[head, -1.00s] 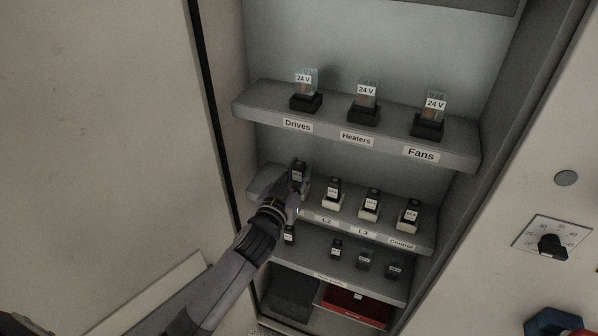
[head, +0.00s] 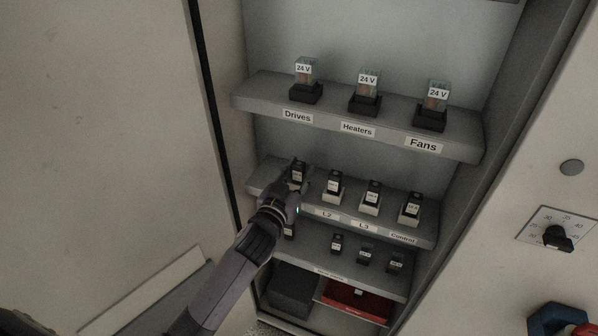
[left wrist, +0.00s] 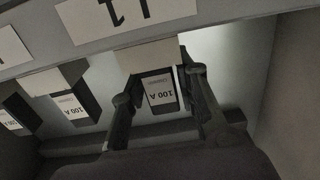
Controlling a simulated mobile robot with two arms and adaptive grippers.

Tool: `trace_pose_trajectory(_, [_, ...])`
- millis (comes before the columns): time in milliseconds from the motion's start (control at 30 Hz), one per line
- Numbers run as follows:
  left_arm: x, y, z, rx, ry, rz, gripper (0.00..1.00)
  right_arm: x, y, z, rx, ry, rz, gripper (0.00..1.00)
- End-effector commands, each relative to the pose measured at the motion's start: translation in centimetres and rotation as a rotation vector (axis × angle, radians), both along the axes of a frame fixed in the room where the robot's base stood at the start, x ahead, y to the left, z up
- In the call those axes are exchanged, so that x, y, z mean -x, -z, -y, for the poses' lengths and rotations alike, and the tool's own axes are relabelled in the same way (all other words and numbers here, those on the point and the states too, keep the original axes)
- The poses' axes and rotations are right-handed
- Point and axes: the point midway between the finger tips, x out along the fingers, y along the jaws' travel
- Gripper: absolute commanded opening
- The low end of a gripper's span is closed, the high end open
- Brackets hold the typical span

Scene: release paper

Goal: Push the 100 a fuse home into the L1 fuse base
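The 100 A fuse (head: 297,174), dark with a white label, stands upright at the left end of the middle shelf. In the left wrist view, the fuse (left wrist: 161,93) appears upside down between the two fingers of my left gripper (left wrist: 160,84), which look closed on its sides. The pale L1 fuse base (left wrist: 143,58) is directly under the fuse, behind the L1 label (left wrist: 125,12). In the head view my left gripper (head: 298,180) hides that base. How deep the fuse sits cannot be told. My right gripper is not in view.
Fuses in pale bases stand to the right on the same shelf, the nearest at L2 (head: 333,186). The upper shelf (head: 270,98) holds 24 V relays above. Smaller parts (head: 337,243) and a red box (head: 355,300) are below. The cabinet's left wall is close.

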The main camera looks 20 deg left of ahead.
Motion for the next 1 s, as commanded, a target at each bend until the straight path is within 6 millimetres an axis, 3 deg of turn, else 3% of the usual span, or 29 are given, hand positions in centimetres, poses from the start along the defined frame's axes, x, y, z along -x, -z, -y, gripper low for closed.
trace_pose_trajectory(200, [0.0, 0.0, 0.0, 0.000, 0.000, 0.000, 0.45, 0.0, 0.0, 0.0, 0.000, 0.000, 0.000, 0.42])
trace_pose_trajectory(567, [0.3, 0.1, 0.0, 0.000, 0.000, -0.002, 0.45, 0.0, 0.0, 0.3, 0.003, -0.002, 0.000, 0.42])
trace_pose_trajectory(733, [2.6, 0.1, -0.1, 0.002, -0.001, -0.003, 0.45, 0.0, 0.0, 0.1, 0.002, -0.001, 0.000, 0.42])
trace_pose_trajectory(1000, [8.2, 0.1, -0.3, 0.002, -0.001, -0.004, 0.45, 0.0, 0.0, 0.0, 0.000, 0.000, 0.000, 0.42])
